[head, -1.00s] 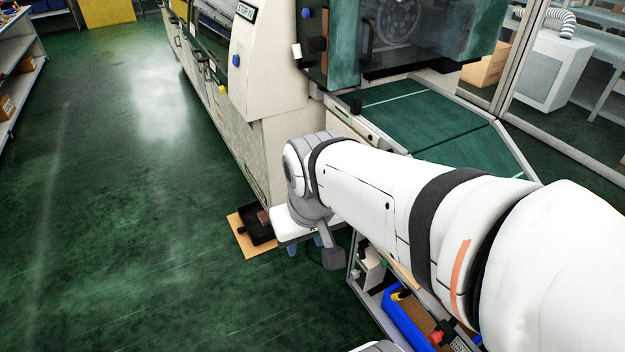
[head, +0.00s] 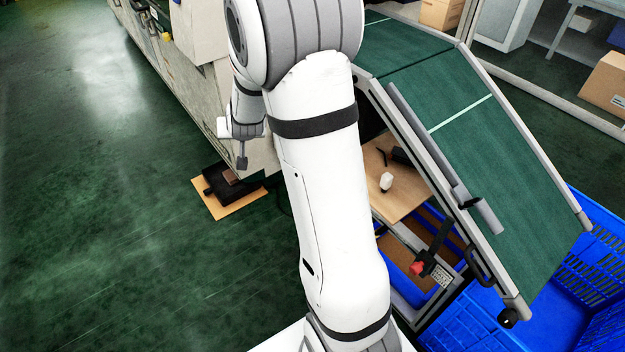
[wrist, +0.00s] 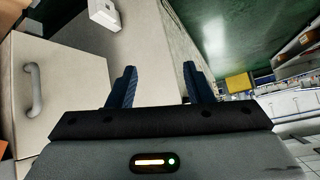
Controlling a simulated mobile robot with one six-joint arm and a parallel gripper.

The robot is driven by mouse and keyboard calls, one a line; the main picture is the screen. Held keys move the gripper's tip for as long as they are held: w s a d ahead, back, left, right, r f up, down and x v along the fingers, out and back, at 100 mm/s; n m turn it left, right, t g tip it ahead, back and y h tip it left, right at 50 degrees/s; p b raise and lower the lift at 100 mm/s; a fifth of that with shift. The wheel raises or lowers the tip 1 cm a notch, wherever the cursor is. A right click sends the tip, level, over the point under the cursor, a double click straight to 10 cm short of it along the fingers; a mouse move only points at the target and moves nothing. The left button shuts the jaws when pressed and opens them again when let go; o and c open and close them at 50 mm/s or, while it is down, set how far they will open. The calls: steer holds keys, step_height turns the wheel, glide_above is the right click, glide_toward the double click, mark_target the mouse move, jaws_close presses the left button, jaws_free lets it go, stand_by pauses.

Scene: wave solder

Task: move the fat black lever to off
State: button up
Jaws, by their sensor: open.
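A thick black lever-like part (head: 436,243) with a red piece at its lower end stands on the frame below the green conveyor in the head view. I cannot tell from its look which position is off. My gripper (wrist: 158,78) is open and empty in the wrist view, its two dark blue fingers apart. In the head view the wrist end of my arm hangs left of the arm, beside the machine's corner, far from the black part; the fingertips are not clear there. The black part does not show in the wrist view.
The sloped green conveyor (head: 490,130) and a blue crate (head: 470,325) lie right of my arm. A wooden shelf (head: 392,200) sits under the conveyor. A beige panel with a grey handle (wrist: 34,90) is near my gripper. The left floor is clear.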

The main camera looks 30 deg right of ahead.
steer(key=w+d+f+m+h+b, duration=0.2)
steer(key=w+d+f+h+b, duration=0.15)
steer(key=d+f, duration=0.6)
steer(key=w+d+f+m+h+b, duration=0.2)
steer(key=d+f+h+b, duration=0.15)
steer(key=f, duration=1.05)
steer(key=s+d+f+g+h+b, duration=0.1)
steer(key=s+d+f+h+b, duration=0.1)
steer(key=s+d+f+h, duration=0.3)
steer(key=s+d+f+m+g+h+b, duration=0.1)
steer(key=s+f+g, duration=0.15)
steer(key=f, duration=0.45)
steer(key=s+d+f+g+h+b, duration=0.1)
steer(key=s+d+f+h+b, duration=0.2)
steer(key=f, duration=0.4)
steer(key=shift+t, duration=0.25)
steer(key=x, duration=0.5)
steer(key=s+x, duration=0.1)
steer(key=x, duration=0.1)
steer(key=shift+d+r, duration=0.2)
steer(key=shift+d, duration=0.25)
steer(key=shift+c, duration=0.6)
